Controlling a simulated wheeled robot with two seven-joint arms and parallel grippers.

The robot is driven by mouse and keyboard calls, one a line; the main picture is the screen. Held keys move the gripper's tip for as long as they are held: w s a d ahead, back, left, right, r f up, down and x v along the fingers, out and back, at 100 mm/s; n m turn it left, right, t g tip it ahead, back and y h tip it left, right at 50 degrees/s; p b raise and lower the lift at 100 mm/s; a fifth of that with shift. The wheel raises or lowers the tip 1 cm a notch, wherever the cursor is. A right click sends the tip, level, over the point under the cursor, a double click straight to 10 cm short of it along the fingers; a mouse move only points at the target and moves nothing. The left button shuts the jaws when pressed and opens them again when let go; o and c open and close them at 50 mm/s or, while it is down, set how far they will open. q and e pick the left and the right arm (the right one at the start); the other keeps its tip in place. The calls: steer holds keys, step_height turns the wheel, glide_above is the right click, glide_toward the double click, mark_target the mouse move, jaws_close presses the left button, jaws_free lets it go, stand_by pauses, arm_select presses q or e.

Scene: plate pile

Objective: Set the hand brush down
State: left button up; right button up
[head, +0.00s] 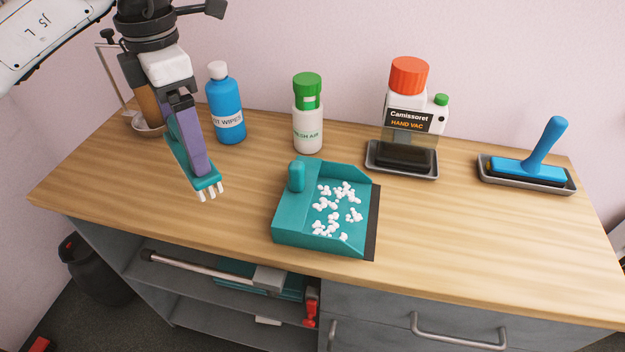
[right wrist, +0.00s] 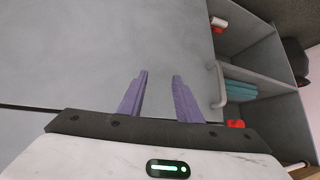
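The hand brush (head: 208,184) is teal with short white bristles. It hangs at the left of the worktop in the head view, bristles toward the front. My left gripper (head: 196,150) has its purple fingers shut on the brush, hiding part of its handle. Whether the bristles touch the wood is not clear. A teal dustpan (head: 281,228) holding white crumbs (head: 337,207) lies to the right of the brush, apart from it. My right gripper (right wrist: 161,84) is open and empty in the right wrist view, facing the grey cabinet front. It does not show in the head view.
A blue wipes bottle (head: 226,105) and a white bottle with a green cap (head: 308,130) stand behind. The wooden worktop (head: 470,255) is clear at front right and left front.

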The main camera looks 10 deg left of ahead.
arm_select(q)
steer(key=n, duration=0.3)
steer(key=w+a+r+n, duration=0.1)
steer(key=n, duration=0.1)
steer(key=shift+w+b, duration=0.1)
steer(key=shift+b, duration=0.25)
steer(key=n, duration=0.2)
steer(key=r+n, duration=0.1)
steer(key=shift+w+a, duration=0.25)
step_height(320, 180, down, 5)
steer(key=shift+f+b, duration=0.1)
steer(key=shift+b, duration=0.5)
steer(key=shift+f, duration=0.65)
step_height(320, 180, down, 4)
steer(key=shift+r, duration=0.2)
